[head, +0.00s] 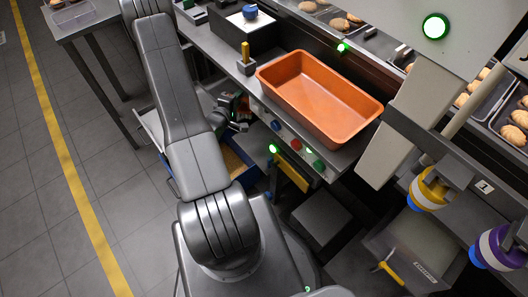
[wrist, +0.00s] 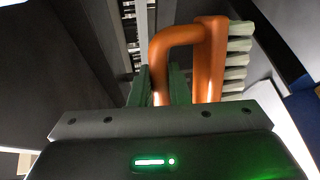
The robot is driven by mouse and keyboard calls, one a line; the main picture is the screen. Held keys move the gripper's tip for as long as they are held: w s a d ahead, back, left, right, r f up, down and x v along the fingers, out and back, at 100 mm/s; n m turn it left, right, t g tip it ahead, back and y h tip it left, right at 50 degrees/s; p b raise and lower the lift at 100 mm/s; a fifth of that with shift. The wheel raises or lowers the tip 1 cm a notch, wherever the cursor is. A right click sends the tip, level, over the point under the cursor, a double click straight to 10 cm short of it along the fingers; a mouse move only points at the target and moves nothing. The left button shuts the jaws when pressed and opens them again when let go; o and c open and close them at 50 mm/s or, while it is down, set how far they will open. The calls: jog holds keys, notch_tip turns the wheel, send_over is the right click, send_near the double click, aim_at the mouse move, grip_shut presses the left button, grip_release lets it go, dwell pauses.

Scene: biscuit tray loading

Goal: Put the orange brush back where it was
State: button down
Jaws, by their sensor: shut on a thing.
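The orange brush (wrist: 208,60) has a loop handle and a row of pale bristles along its right side. In the wrist view my gripper (wrist: 161,82) is shut on the brush's handle, with its green fingers on either side. The brush stands up beyond the gripper, bristles facing right. In the head view my gripper (head: 236,112) is low, beside the front edge of the workbench, partly hidden by my arm. The brush is hard to make out there. I cannot tell which spot is the brush's former place.
An empty orange tray (head: 372,108) sits on the workbench, left of a conveyor with biscuit trays. A grey block (head: 246,68) with a yellow-handled tool stands beside it. Buttons line the bench front. Floor at left is clear.

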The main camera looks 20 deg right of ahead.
jog(key=d+f+m+g+h+b, duration=0.1)
jog(key=d+f+m+g+b, duration=0.1)
jog(key=f, duration=0.5)
jog(key=s+d+f+m+g+h+b, duration=0.1)
jog(key=d+f+m+g+h+b, duration=0.1)
jog(key=d+f+g+b, duration=0.2)
jog(key=d+f+m+g+h+b, duration=0.1)
jog(key=d+f+m+g+b, duration=0.1)
jog(key=f+b, duration=0.6)
jog(key=shift+s+d+f+m+g+h, duration=0.15)
jog(key=shift+d+f+m, duration=0.05)
jog(key=shift+f, duration=0.5)
jog(key=shift+s+d+f+m+g+h, duration=0.1)
jog(key=shift+d+f+m, duration=0.1)
jog(key=shift+f, duration=0.45)
jog(key=shift+s+d+f+m+g+h, duration=0.15)
jog(key=shift+d+f+m, duration=0.05)
jog(key=shift+f, duration=0.5)
jog(key=shift+f, duration=0.2)
jog(key=c, duration=1.4)
grip_release()
